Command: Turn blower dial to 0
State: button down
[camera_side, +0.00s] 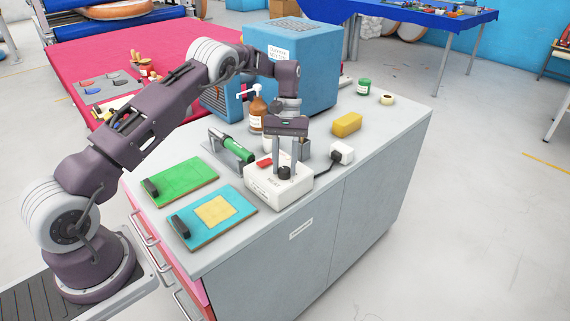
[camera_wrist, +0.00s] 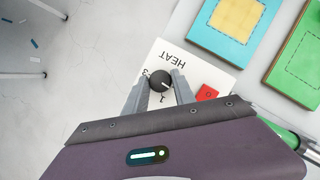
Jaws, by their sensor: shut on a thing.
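A white control box (camera_side: 277,190) stands near the front edge of the grey bench. In the wrist view the box (camera_wrist: 198,70) shows the word HEAT, a black round dial (camera_wrist: 160,79) and a red switch (camera_wrist: 207,93). The digits 3 and 1 show beside the dial; a 0 is not readable. A pale mark on the dial points to the lower right in that view, roughly towards the 1. My gripper (camera_wrist: 159,90) points down over the box, its two fingers shut on the dial from both sides.
A green board (camera_side: 184,178) and a teal board with a yellow patch (camera_side: 190,228) lie left of the box. A green-handled tool (camera_side: 236,150), a pump bottle (camera_side: 257,112), a yellow sponge (camera_side: 347,124) and a white plug (camera_side: 343,152) stand around. A large blue machine is behind.

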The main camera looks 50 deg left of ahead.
jog(key=shift+f+n+t, duration=0.1)
jog(key=shift+n+t, duration=0.2)
jog(key=shift+n, duration=0.3)
jog(key=c, duration=1.1)
grip_release()
jog(key=shift+o, duration=0.2)
jog(key=v, duration=0.6)
jog(key=shift+w+a, duration=0.1)
jog(key=shift+a, duration=0.05)
jog(key=shift+a+r, duration=0.1)
jog(key=shift+r, duration=0.4)
